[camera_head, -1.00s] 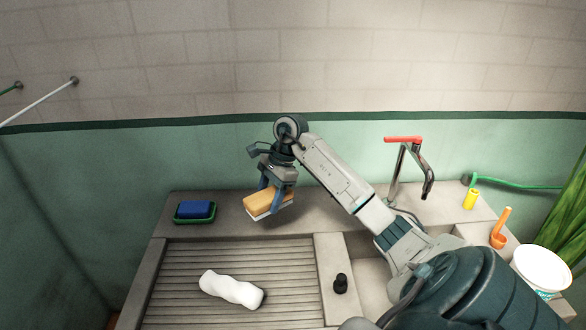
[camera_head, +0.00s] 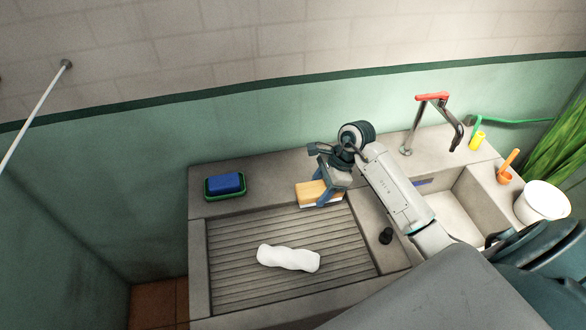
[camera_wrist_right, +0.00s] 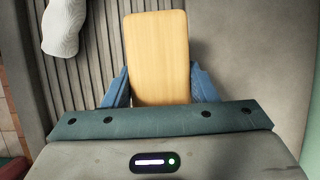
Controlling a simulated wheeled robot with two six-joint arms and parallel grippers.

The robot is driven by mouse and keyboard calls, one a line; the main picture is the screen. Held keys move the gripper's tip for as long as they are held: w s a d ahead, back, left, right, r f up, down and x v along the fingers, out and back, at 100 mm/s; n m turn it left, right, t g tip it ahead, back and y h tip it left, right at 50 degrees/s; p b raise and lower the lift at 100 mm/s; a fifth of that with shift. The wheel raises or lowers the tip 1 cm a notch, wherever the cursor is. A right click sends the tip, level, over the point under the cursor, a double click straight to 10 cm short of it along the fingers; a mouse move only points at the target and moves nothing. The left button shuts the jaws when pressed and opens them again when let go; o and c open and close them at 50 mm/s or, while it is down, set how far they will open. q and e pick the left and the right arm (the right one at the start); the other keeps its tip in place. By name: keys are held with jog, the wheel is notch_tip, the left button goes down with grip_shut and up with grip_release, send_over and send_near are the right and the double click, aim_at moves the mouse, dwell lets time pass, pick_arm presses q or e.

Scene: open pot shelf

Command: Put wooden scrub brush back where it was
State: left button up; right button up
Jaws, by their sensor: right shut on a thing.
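The wooden scrub brush (camera_head: 309,193) is a light wooden block with a pale underside. It is at the back right edge of the ridged washboard (camera_head: 232,255), by the back ledge. My right gripper (camera_head: 328,194) is shut on it, with blue fingers on both sides. In the right wrist view the brush (camera_wrist_right: 158,55) lies between the fingers of the gripper (camera_wrist_right: 160,88), its flat wooden top facing the camera. I cannot tell whether its underside touches the stone. My left gripper is not in view.
A blue block (camera_head: 225,183) sits in a green tray (camera_head: 211,194) on the back ledge. A white lumpy thing (camera_head: 288,258) lies on the washboard. A black plug (camera_head: 386,236) stands beside the basin. A red-handled tap (camera_head: 432,97), yellow bottle (camera_head: 477,140), orange scoop (camera_head: 505,176) and white bucket (camera_head: 544,201) are right.

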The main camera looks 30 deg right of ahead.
jog(key=b, duration=0.4)
send_over(287, 178)
jog(key=d, duration=0.2)
jog(key=shift+s+a+f, duration=0.1)
jog(key=shift+a+f, duration=0.1)
jog(key=shift+f, duration=0.6)
notch_tip(287, 178, down, 3)
jog(key=shift+r+b, duration=0.15)
jog(key=shift+b, duration=0.15)
jog(key=shift+f, duration=0.35)
jog(key=shift+f, duration=0.15)
jog(key=o, duration=0.9)
jog(key=shift+o, duration=0.2)
